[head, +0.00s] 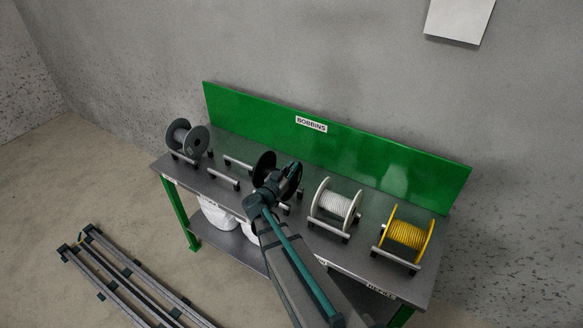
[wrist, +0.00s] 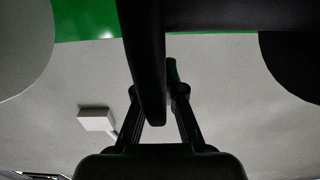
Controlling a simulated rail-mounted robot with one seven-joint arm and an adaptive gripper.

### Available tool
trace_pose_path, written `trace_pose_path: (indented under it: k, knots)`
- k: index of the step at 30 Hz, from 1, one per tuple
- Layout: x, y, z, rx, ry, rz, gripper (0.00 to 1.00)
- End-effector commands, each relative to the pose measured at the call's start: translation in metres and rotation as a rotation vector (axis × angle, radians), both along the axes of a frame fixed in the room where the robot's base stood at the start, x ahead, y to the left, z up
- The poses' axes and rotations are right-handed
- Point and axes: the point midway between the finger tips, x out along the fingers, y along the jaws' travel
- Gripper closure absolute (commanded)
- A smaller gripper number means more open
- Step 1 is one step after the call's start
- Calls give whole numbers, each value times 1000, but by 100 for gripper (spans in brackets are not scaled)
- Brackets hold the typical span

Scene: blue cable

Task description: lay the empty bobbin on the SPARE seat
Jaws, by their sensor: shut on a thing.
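A black bobbin (head: 264,168) is at the middle of the bench, partly hidden by my arm. In the wrist view its flange (wrist: 143,50) stands edge-on between my fingers, and no cable shows on its dark core. My gripper (head: 286,178) is shut on that flange; its fingers (wrist: 160,95) also show in the wrist view. I cannot tell whether the bobbin touches the seat under it. To its left is an empty seat with two short rails (head: 224,177). No readable SPARE label shows.
A grey bobbin (head: 187,139) sits at the bench's left end. A white-cable bobbin (head: 335,204) and a yellow-cable bobbin (head: 406,234) sit to the right. A green backboard (head: 390,172) marked BOBBINS runs behind them. Long rails (head: 125,283) lie at lower left.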

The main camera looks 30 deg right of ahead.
Motion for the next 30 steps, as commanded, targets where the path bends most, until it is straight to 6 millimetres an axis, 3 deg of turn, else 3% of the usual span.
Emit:
trace_pose_path:
  k: [30]
  knots:
    - [0,0,-10,-1,0,0,100]
